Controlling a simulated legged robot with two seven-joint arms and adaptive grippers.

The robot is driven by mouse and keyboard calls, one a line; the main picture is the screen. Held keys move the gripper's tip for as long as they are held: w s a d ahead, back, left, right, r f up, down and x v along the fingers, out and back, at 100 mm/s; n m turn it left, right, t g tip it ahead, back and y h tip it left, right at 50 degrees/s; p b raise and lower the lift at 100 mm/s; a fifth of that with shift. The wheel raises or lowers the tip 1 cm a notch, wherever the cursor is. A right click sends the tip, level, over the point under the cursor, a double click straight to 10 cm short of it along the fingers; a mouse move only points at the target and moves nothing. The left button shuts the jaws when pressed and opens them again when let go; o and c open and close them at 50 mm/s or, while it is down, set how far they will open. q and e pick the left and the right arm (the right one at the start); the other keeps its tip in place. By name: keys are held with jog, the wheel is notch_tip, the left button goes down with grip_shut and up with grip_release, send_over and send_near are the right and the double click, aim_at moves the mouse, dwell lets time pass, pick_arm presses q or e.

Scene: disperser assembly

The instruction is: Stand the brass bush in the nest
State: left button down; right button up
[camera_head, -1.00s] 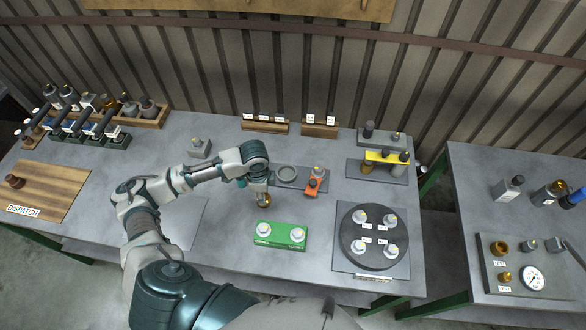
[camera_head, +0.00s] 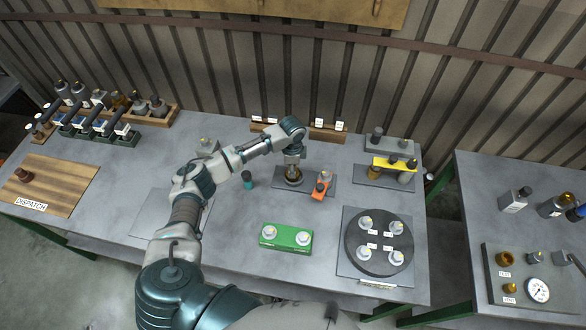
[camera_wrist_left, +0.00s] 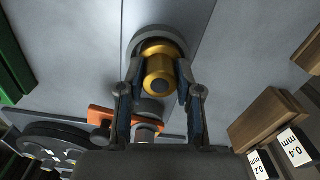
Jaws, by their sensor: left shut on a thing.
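The brass bush (camera_wrist_left: 160,67) is between the two fingers of my left gripper (camera_wrist_left: 157,82) in the left wrist view. The gripper is shut on it. The grey ring-shaped nest (camera_wrist_left: 139,35) shows around and behind the bush there. In the head view my left gripper (camera_head: 293,174) points down over the nest (camera_head: 300,184), which sits on a grey plate (camera_head: 283,188). The fingers hide most of the bush in that view. I cannot tell whether the bush touches the nest. My right gripper is not in view.
An orange part with a grey knob (camera_head: 320,188) stands close right of the nest. A small teal cylinder (camera_head: 248,181) stands to the left. A green block (camera_head: 286,238) and a dark round turntable (camera_head: 380,245) lie nearer. Wooden label blocks (camera_head: 327,134) stand behind.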

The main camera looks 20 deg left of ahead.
pick_arm(q)
jog(key=shift+a+f, duration=0.15)
jog(key=shift+f, duration=0.1)
jog(key=c, duration=1.1)
grip_release()
jog(key=o, duration=0.3)
jog(key=shift+d, duration=0.6)
jog(key=shift+r, duration=0.25)
notch_tip(320, 180, up, 12)
jog(key=shift+a+f, duration=0.1)
jog(key=shift+f, duration=0.05)
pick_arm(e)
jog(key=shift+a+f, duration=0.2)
pick_arm(q)
jog(key=shift+a, duration=0.2)
